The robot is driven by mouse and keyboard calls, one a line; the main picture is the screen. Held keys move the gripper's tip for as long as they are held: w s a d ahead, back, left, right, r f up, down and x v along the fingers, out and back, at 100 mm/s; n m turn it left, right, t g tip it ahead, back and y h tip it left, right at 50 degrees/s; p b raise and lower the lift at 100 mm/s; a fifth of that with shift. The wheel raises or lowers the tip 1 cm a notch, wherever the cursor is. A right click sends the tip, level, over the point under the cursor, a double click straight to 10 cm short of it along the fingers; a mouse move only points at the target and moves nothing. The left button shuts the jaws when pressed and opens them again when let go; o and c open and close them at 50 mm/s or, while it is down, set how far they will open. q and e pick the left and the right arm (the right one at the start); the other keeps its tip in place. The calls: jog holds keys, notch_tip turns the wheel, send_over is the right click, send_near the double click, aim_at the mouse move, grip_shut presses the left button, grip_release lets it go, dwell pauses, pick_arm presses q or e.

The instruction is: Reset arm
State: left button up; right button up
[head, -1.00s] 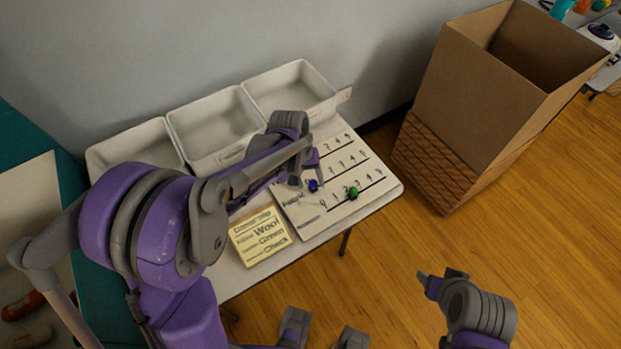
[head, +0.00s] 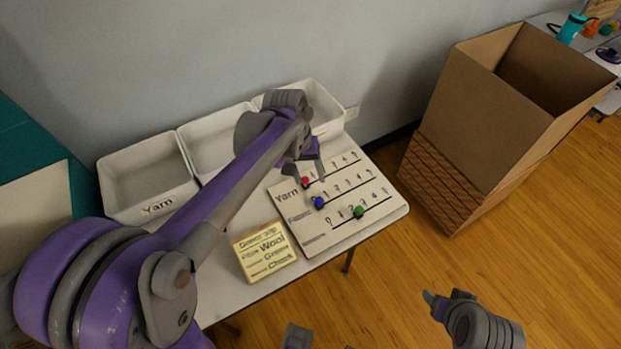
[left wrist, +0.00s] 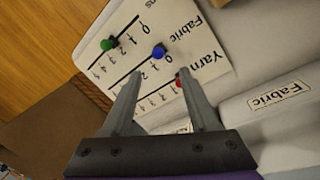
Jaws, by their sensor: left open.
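My left gripper (head: 307,172) is over the upper part of the white counting board (head: 314,242), close to a red bead (head: 305,181). In the left wrist view its two fingers (left wrist: 158,88) stand apart with nothing held between them. The red bead (left wrist: 179,82) shows partly behind one finger. A blue bead (head: 319,202) and a green bead (head: 359,211) sit on the lower lines of the board. My right gripper (head: 440,305) is at the lower right over the floor, empty-looking; its jaw opening is unclear.
Three white bins (head: 148,181) line the back of the table, one labelled Yarn. A yellow sign (head: 264,252) lies in front. A tall cardboard box (head: 470,120) stands on the floor at right. Open wooden floor (head: 400,290) lies between.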

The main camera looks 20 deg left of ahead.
dwell(0.4)
pick_arm(q)
jog(key=s+r+m+t+y+p, duration=0.1)
jog(key=s+m+t+y+p, duration=0.1)
jog(key=s, duration=1.4)
jog(key=m+t+p, duration=0.1)
jog(key=t, duration=0.1)
jog(key=shift+s+d+r+m+t, duration=0.2)
jog(key=shift+d+r+m+t, duration=0.1)
jog(key=shift+d+t, duration=0.1)
